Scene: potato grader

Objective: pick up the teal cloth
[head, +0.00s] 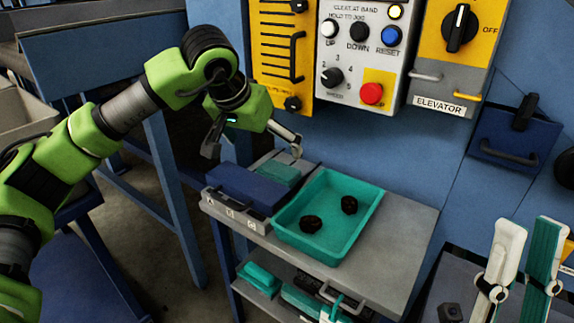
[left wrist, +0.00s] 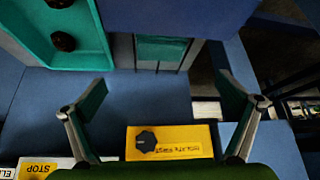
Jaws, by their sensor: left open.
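A folded teal cloth (head: 279,172) lies at the back of the grey cart top, behind a dark blue box and left of a teal tray. It also shows in the left wrist view (left wrist: 160,50), flat in a grey recess between the fingers. My left gripper (head: 254,149) is open and empty above the cloth, pointing down at the back of the cart. In the left wrist view the two fingers (left wrist: 160,84) are spread wide, with the cloth a little beyond their tips.
The teal tray (head: 330,236) holds two dark round lumps. The dark blue box (head: 245,188) stands close in front of the cloth. A control panel (head: 362,55) with knobs and a red button is on the blue wall behind. More teal items (head: 262,278) lie on the lower shelf.

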